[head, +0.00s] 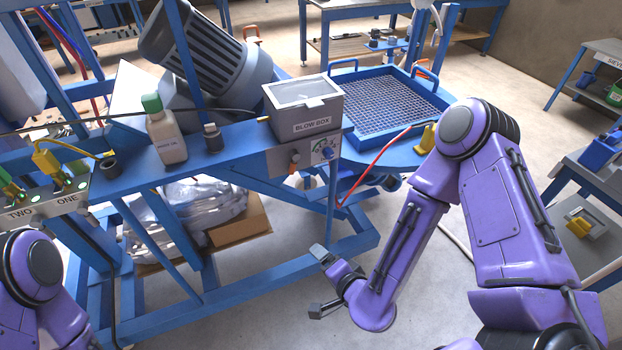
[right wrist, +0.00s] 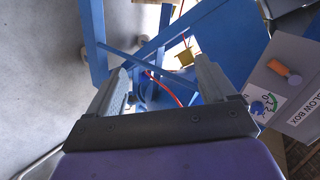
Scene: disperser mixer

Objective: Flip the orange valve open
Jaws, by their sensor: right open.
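The orange valve (head: 294,157) is a small orange lever on the grey front panel below the grey box labelled BLOW BOX (head: 302,105). In the right wrist view the valve (right wrist: 284,72) shows at the right, on the same panel beside a blue knob (right wrist: 257,107). My right gripper (head: 317,282) is open and empty, in the air below and in front of the panel, clear of the valve. Its two fingers also show spread apart in the right wrist view (right wrist: 163,75). My left gripper is out of view; only part of its arm shows at the lower left.
The blue frame (head: 225,160) carries a white bottle with a green cap (head: 165,128). A red hose (head: 375,160) curves right of the panel. A blue mesh tray (head: 390,103) lies behind.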

